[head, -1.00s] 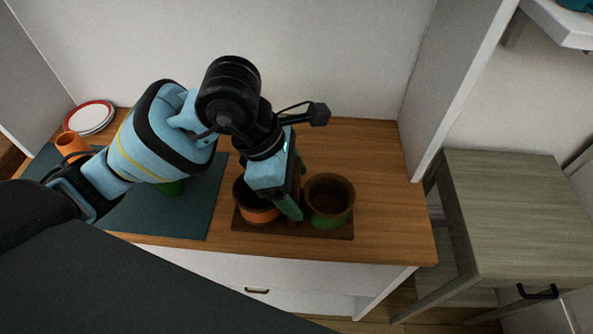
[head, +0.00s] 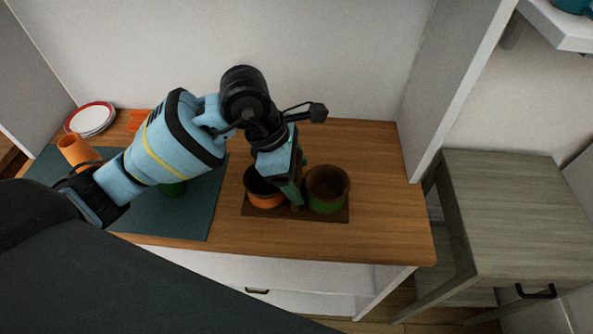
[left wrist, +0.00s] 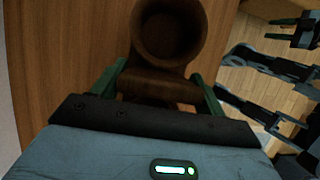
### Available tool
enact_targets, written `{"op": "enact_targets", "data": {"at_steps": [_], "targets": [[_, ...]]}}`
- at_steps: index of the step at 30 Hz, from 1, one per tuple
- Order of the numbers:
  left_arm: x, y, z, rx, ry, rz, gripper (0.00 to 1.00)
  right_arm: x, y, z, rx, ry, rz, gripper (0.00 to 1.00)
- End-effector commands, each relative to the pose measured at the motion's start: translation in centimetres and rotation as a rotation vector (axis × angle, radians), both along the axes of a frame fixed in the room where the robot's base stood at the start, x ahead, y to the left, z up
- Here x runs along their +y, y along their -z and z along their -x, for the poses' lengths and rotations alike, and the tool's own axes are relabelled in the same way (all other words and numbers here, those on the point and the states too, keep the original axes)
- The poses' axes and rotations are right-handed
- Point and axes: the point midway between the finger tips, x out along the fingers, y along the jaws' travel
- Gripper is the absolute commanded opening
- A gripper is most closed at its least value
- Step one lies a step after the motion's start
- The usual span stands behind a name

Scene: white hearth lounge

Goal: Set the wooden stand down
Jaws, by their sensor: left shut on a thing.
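The wooden stand (head: 338,215) is a dark brown base with two round pots on it, the orange pot (head: 263,199) at left and the green pot (head: 327,190) at right. My left gripper (head: 296,196) reaches down between the pots and is shut on the stand's middle part, which it partly hides. In the left wrist view the stand's brown bar (left wrist: 160,86) lies between the two green fingers, with one pot beyond it. The stand looks level over the wooden counter (head: 385,190); I cannot tell whether its underside touches. My right gripper is not seen in the head view.
A dark green mat (head: 200,212) lies left of the stand. Bare counter lies right of the stand. A grey side table (head: 520,210) stands beyond a white upright panel.

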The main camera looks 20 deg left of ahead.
Motion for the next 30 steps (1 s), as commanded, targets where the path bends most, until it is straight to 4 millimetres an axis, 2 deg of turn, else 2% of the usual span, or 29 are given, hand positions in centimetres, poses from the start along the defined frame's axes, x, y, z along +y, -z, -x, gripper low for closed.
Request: {"op": "enact_targets", "data": {"at_steps": [7, 8, 12, 13, 23, 26, 30], "targets": [[0.0, 0.1, 0.0, -0.001, 0.0, 0.002, 0.25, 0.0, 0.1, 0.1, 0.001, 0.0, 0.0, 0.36], [0.0, 0.2, 0.0, 0.001, 0.0, 0.0, 0.74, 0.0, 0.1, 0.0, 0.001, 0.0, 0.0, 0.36], [0.0, 0.2, 0.0, 0.0, 0.0, 0.001, 0.92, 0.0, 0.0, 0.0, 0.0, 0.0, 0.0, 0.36], [0.0, 0.1, 0.0, 0.0, 0.0, 0.001, 0.94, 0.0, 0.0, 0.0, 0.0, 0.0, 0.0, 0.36], [0.0, -0.2, 0.0, 0.0, 0.0, 0.001, 0.94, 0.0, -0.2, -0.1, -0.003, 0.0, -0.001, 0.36], [0.3, -1.0, 0.0, -0.001, -0.001, 0.001, 0.94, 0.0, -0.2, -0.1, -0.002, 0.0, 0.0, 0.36], [1.3, -3.2, 0.3, -0.005, -0.001, -0.001, 0.94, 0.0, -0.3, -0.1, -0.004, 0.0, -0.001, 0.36]]}}
